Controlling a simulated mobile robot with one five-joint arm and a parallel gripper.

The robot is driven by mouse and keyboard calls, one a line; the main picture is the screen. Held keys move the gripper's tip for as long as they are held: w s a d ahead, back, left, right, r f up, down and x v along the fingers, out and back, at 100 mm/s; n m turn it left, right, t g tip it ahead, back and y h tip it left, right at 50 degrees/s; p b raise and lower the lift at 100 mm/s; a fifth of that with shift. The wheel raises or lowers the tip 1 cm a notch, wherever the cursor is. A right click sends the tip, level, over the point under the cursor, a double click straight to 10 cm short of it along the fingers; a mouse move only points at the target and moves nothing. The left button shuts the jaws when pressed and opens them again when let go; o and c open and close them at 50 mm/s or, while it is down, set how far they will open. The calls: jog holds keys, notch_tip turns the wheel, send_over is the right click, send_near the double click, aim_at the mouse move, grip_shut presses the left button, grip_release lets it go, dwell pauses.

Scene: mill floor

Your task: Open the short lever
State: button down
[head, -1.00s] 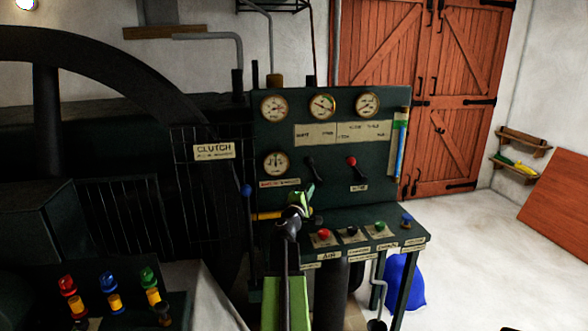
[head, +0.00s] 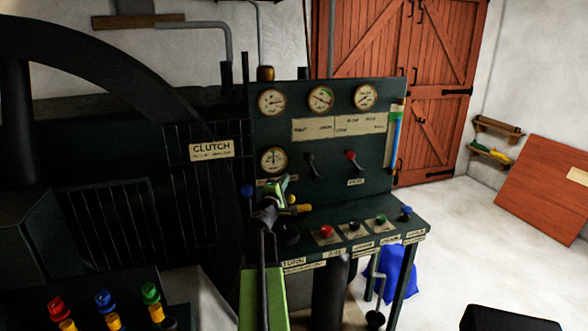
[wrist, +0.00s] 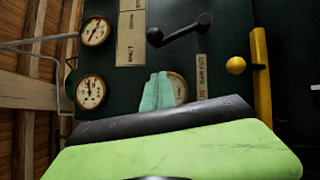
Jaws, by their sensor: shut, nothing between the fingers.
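A short black lever (head: 311,163) stands on the dark green panel, below the middle gauge, with its knob up. It also shows in the wrist view (wrist: 180,29), upper middle. A red-knobbed lever (head: 353,160) is to its right; I cannot tell for sure which one the task means. My gripper (head: 283,183) is in front of the panel's lower left, left of and below the black lever. In the wrist view its teal fingers (wrist: 157,90) are shut and empty, in front of the lower-left gauge, apart from the black lever. The gripper hides part of the label under that gauge.
A yellow bar (wrist: 262,85) with a yellow ball is close to the gripper. A blue-knobbed lever (head: 247,191) stands left of it. The desk (head: 395,222) below carries red, black, green and blue knobs.

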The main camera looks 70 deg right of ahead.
jog(key=s+d+r+p, duration=0.1)
jog(key=d+r, duration=0.1)
jog(key=d, duration=1)
jog(key=shift+s+d+p, duration=0.3)
jog(key=shift+s+p, duration=0.1)
